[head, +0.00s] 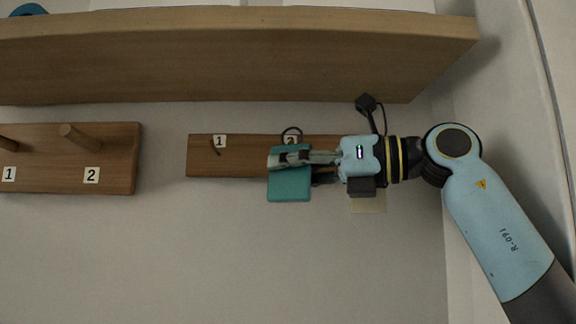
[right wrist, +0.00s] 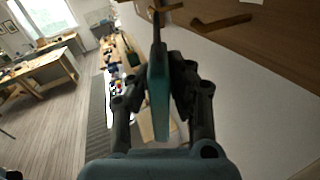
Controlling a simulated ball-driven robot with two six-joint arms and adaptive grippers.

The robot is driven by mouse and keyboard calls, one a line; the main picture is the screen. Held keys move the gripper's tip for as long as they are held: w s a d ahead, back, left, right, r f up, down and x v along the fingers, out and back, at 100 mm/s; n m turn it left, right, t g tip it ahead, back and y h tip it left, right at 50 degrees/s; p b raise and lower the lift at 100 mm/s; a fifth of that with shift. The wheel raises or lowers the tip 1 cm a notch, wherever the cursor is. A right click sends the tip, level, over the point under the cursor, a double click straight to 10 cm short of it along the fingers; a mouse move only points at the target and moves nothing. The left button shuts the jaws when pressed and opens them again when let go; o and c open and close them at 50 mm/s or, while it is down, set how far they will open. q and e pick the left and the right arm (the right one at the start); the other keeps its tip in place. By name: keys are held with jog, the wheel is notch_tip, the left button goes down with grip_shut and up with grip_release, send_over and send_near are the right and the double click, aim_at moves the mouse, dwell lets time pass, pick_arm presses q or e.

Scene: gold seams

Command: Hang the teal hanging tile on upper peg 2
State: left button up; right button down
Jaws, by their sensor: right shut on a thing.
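The teal hanging tile (head: 289,187) is held by my right gripper (head: 284,158) in front of the middle rail (head: 240,157). A dark ring (head: 291,132) stands above the tile, over the label 2 (head: 291,141). The peg at that label is hidden or too small to make out, so I cannot tell whether the ring is around it. In the right wrist view the tile (right wrist: 158,92) is edge-on between the fingers of my right gripper (right wrist: 164,66). My left gripper is not in view.
The middle rail carries a thin peg (head: 215,148) at label 1. A second rail (head: 112,158) at left has thick pegs, one at its label 2 (head: 75,137). A wooden shelf (head: 240,60) overhangs both rails. The wall below is clear.

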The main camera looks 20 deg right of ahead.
jog(key=shift+w, duration=0.25)
dwell(0.4)
jog(key=shift+w+d, duration=0.15)
jog(key=shift+w, duration=0.15)
jog(key=shift+w+d, duration=0.1)
jog(key=shift+w, duration=0.35)
dwell(1.0)
jog(key=shift+w+d, duration=0.1)
jog(key=shift+w, duration=0.1)
jog(key=shift+w+d, duration=0.1)
jog(key=shift+w, duration=0.35)
dwell(0.5)
jog(key=shift+w+d+f, duration=0.15)
jog(key=shift+w, duration=0.3)
dwell(1.3)
jog(key=shift+w+f+b, duration=0.2)
jog(key=shift+w+b, duration=0.05)
jog(key=shift+b, duration=0.1)
jog(key=shift+w+d+f, duration=0.15)
jog(key=shift+w+f, duration=0.05)
jog(key=shift+w, duration=0.05)
dwell(0.4)
